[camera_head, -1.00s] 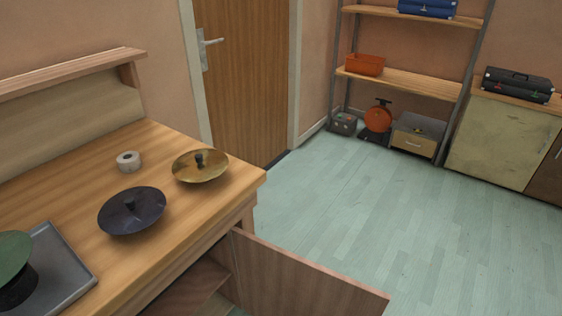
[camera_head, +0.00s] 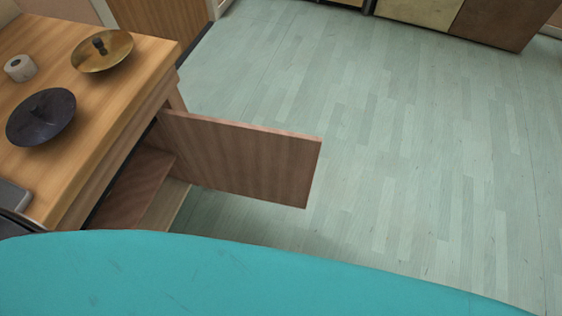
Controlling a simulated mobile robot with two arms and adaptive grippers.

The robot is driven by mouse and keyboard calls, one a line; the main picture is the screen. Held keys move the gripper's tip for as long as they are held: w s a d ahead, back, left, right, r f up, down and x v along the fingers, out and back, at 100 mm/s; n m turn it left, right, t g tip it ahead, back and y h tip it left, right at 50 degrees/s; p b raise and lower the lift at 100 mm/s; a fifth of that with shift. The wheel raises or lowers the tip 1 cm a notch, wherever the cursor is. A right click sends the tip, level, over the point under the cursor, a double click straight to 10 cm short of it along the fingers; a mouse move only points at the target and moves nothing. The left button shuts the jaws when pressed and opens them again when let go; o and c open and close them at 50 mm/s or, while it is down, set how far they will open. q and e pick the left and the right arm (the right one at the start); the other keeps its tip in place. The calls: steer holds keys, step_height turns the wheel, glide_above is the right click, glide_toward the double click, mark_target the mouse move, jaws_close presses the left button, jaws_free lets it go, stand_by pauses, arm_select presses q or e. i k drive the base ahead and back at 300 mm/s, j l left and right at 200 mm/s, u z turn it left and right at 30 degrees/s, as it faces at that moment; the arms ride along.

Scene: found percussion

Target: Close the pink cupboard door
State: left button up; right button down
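The cupboard door (camera_head: 243,157) stands wide open, swung out from the wooden cabinet (camera_head: 92,158) over the floor. It looks brownish-pink with wood grain. It is hinged at its left edge, near the cabinet's far corner. The cupboard's inside, with a wooden shelf or floor board (camera_head: 133,188), shows below the worktop. Neither of my grippers is in view.
A brass cymbal (camera_head: 102,51), a dark cymbal (camera_head: 41,117) and a white tape roll (camera_head: 20,68) lie on the worktop. A large teal surface (camera_head: 230,277) fills the bottom. The pale green floor (camera_head: 420,150) right of the door is clear.

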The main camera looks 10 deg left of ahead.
mark_target(255, 162)
steer(key=i+l+z, duration=0.15)
steer(key=l+z, duration=0.15)
steer(key=l, duration=0.2)
steer(key=i+l+z, duration=0.3)
steer(key=l, duration=0.15)
steer(key=i+l+z, duration=0.15)
steer(key=l+z, duration=0.15)
steer(key=i+l+u, duration=0.3)
steer(key=i, duration=0.2)
steer(key=i+l+u, duration=0.35)
steer(key=i, duration=0.15)
steer(key=i+j+u, duration=0.1)
steer(key=u, duration=0.4)
steer(key=i+u, duration=0.3)
steer(key=u, duration=0.2)
steer(key=i+l+u, duration=0.1)
steer(key=u, duration=0.4)
steer(key=i+l+u, duration=0.2)
steer(key=u, duration=0.3)
steer(key=i+l+u, duration=0.2)
steer(key=u, duration=0.3)
steer(key=i+u, duration=0.15)
steer(key=u, duration=0.25)
steer(key=i+l+u, duration=0.15)
steer(key=u, duration=0.2)
steer(key=i+l+u, duration=0.15)
steer(key=u, duration=0.25)
steer(key=i+l+u, duration=0.1)
steer(key=u, duration=0.3)
